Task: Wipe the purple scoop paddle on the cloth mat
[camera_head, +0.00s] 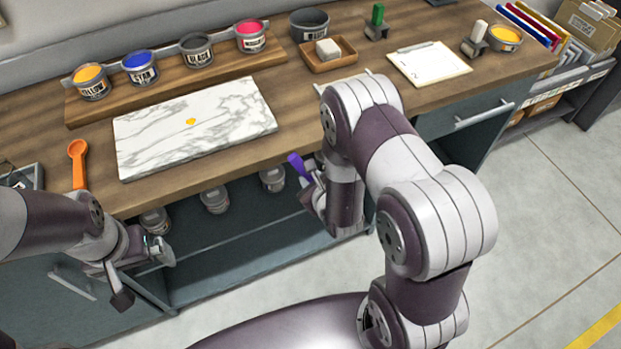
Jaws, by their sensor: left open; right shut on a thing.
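The purple scoop paddle (298,164) is in my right gripper (308,183), which is shut on it in front of the bench's front edge, right of the marble slab. It is tilted, and its lower part is hidden by the gripper. A pale flat edge (343,77) shows on the bench behind my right arm; it may be the cloth mat, but the arm hides most of it. My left gripper (142,272) is open and empty, low in front of the bench at the left.
The marble slab (200,140) bears a small yellow blob. Behind it, a wooden board (130,111) holds several ink tins. An orange scoop (78,165) lies left of the slab. A wooden tray (319,66) and a paper sheet (432,66) are further right.

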